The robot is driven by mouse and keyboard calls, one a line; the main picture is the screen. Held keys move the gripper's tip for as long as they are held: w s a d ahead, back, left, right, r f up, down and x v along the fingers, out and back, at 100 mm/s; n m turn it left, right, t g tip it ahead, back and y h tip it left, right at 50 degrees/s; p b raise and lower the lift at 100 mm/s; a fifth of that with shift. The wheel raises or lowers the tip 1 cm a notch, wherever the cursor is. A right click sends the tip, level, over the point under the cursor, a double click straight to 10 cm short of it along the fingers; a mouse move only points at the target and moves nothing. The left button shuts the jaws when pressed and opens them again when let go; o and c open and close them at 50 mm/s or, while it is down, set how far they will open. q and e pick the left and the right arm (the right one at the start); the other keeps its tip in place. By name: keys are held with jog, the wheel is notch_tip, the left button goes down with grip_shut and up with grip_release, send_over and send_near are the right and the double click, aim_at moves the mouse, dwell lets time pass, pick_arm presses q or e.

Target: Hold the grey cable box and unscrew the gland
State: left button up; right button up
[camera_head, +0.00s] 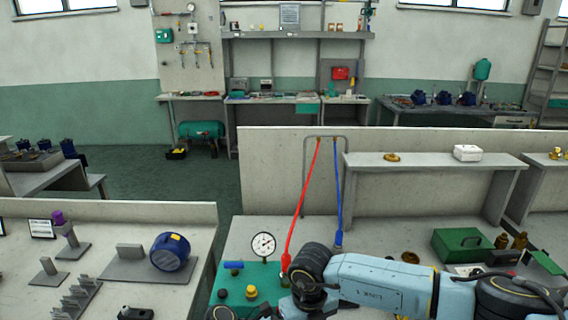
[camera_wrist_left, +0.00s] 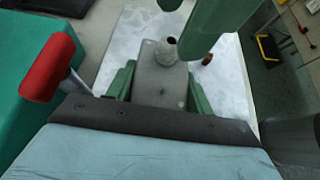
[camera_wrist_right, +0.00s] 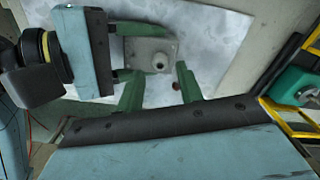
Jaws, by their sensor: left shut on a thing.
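The grey cable box (camera_wrist_left: 158,88) is between the two green fingers of my left gripper (camera_wrist_left: 160,72), which is shut on it. The box also shows in the right wrist view (camera_wrist_right: 143,50). The gland (camera_wrist_left: 165,50) is a rounded grey stub with a dark opening on the box. It also shows in the right wrist view (camera_wrist_right: 158,62). My right gripper (camera_wrist_right: 160,74) is open, its two green fingers apart and close to the gland. I cannot tell whether they touch it. In the head view the box and both sets of fingers are out of sight.
A small reddish-brown piece (camera_wrist_left: 207,60) lies near the box over a pale surface. A red-capped part (camera_wrist_left: 47,68) stands at the left. In the head view, a pressure gauge (camera_head: 263,246), a green case (camera_head: 462,244) and brass fittings (camera_head: 519,241) stand on the bench.

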jog(key=shift+f, duration=1.6)
jog(key=c, duration=0.5)
jog(key=shift+c, duration=0.7)
